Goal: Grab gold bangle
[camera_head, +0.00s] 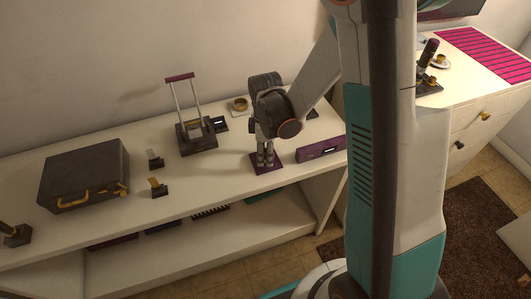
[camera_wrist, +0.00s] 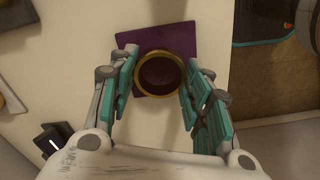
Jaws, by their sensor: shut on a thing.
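The gold bangle (camera_wrist: 158,52) shows as a ring between my fingers in the wrist view, above a purple mat (camera_wrist: 186,36). My gripper (camera_wrist: 159,66) is shut on it, with one finger on each side of the ring. In the head view my gripper (camera_head: 264,161) points down at the purple mat (camera_head: 266,169) near the front edge of the white counter. The bangle itself cannot be made out there. I cannot tell whether it rests on the mat or is just above it.
A dark case (camera_head: 85,175) and a stand with two posts (camera_head: 195,138) are to the left on the counter. A small saucer with a gold item (camera_head: 239,111) is behind my gripper. A purple box (camera_head: 321,150) lies close on the right.

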